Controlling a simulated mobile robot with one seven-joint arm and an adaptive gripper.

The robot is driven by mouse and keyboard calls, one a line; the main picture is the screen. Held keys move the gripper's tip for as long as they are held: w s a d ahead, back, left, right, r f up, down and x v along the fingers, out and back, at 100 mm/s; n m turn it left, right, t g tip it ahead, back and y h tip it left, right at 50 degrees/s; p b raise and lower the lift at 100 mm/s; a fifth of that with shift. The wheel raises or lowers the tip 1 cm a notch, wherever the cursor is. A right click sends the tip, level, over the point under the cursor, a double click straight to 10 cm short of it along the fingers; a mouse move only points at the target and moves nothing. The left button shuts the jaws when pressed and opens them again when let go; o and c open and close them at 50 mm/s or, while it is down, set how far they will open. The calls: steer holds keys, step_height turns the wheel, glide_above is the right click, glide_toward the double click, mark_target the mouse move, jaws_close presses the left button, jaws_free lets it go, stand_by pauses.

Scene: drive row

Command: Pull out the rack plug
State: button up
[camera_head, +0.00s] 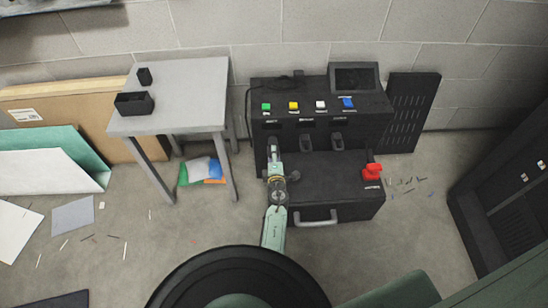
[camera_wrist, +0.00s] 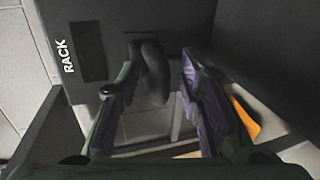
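The rack plug (camera_wrist: 154,72) is a dark, rounded grip on the dark panel beside the white RACK label (camera_wrist: 66,57) in the wrist view. My gripper (camera_wrist: 159,78) is open, with one purple-padded finger on each side of the plug. Gaps show between the plug and both fingers, most clearly on the right. In the head view my gripper (camera_head: 272,145) is at the left front of the black console (camera_head: 320,98) and hides the plug there. Two similar dark plugs (camera_head: 307,142) (camera_head: 336,141) stand to its right.
Green, yellow, white and blue buttons (camera_head: 293,106) line the console top. A black box with a handle (camera_head: 316,218) and a red knob (camera_head: 372,170) sits in front. A grey table (camera_head: 190,90) stands at left, a dark cabinet (camera_head: 500,200) at right. Scraps litter the floor.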

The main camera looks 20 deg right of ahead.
steer(key=shift+c, duration=0.5)
steer(key=c, duration=0.5)
jaws_close()
steer(key=shift+s+f, duration=0.1)
